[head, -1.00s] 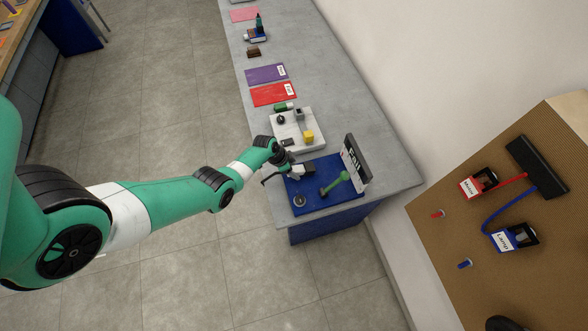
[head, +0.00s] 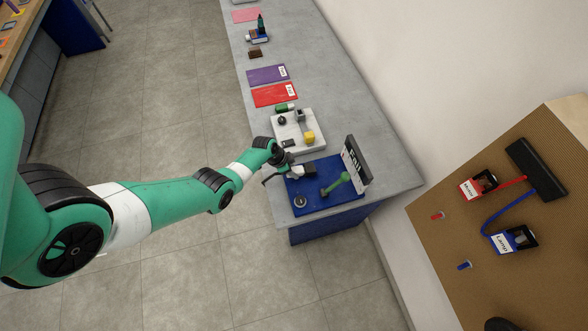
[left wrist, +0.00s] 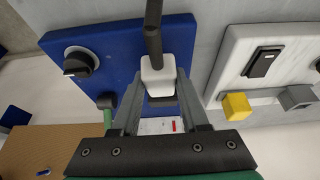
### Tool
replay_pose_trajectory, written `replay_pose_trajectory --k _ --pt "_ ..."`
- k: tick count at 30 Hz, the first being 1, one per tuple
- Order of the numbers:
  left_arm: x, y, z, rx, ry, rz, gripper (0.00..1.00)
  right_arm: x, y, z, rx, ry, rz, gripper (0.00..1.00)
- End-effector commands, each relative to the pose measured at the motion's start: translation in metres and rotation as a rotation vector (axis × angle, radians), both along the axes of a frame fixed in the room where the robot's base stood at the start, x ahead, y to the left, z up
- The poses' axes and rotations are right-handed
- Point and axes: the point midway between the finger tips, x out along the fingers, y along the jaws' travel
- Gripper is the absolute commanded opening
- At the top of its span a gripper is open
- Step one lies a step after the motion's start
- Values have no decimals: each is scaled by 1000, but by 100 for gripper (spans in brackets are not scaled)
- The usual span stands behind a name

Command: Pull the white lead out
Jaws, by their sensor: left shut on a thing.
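The white lead's plug (left wrist: 158,76) shows in the left wrist view, with its dark cable running up from it. The two grey fingers of my left gripper (left wrist: 160,95) are closed on the plug from both sides. A dark part (left wrist: 162,101) shows just beyond the plug, over the blue panel (left wrist: 115,45). I cannot tell whether the plug is seated in it. In the head view, my left gripper (head: 287,160) is at the left edge of the blue panel, beside a small white piece (head: 296,171). The right gripper is not in view.
A white panel (head: 313,147) with a yellow block (head: 309,138) lies close behind. A pegboard (head: 450,215) stands at the right.

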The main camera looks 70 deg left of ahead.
Motion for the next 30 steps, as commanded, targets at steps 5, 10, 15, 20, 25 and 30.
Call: replay_pose_trajectory --k 5,10,15,20,25,30 --pt "-9 1 5 0 1 1 0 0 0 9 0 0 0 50" --pt "-16 1 7 -1 1 2 0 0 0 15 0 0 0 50" --pt "-24 2 9 0 0 1 0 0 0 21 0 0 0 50" --pt "-31 3 11 -2 1 1 0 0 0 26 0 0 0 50" --pt "-38 3 14 0 0 1 0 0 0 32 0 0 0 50" --pt "-46 4 16 0 0 1 0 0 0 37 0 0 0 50"
